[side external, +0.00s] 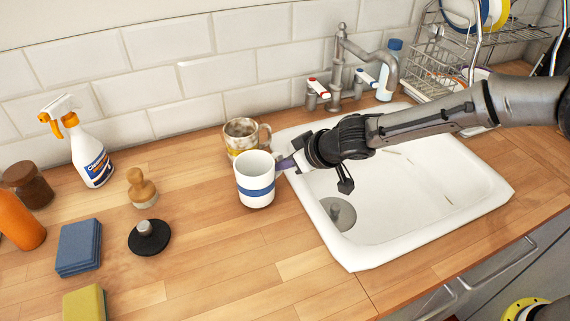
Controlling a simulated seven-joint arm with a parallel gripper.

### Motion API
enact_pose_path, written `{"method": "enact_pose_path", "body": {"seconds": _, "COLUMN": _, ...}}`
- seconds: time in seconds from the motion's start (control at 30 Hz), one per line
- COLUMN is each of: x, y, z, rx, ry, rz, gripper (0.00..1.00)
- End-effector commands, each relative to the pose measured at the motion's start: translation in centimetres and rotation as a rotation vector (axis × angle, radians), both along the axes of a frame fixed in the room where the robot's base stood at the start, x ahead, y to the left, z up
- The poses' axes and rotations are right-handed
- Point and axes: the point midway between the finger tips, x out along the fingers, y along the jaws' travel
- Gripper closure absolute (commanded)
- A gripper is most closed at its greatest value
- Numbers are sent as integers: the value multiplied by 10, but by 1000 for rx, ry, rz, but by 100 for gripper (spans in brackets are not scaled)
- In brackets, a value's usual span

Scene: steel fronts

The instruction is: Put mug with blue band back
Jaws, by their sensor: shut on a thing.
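The mug with the blue band (255,189) is white and upright at the left edge of the sink, in front of a stained mug. My gripper (288,164) comes in from the right over the sink and is shut on this mug at its right side. The fingertips are partly hidden by the mug and the wrist. I cannot tell whether the mug's base touches the counter. The stained mug (240,135) with a yellowish band stands just behind it, its handle to the right.
The white sink (420,205) lies under my arm, with a tap (340,60) behind it. A dish rack (435,65) stands at the back right. A spray bottle (90,150), wooden brush (141,188), black sink plug (149,238) and blue sponges (78,248) are left.

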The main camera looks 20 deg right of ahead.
Motion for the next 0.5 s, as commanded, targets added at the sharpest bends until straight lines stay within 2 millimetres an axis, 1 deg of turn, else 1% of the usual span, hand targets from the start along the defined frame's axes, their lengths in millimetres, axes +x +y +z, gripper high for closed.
{"method": "enact_pose_path", "body": {"seconds": 0.5, "x": 0, "y": 1, "z": -7, "rx": 3, "ry": -3, "rz": -1, "gripper": 100}}
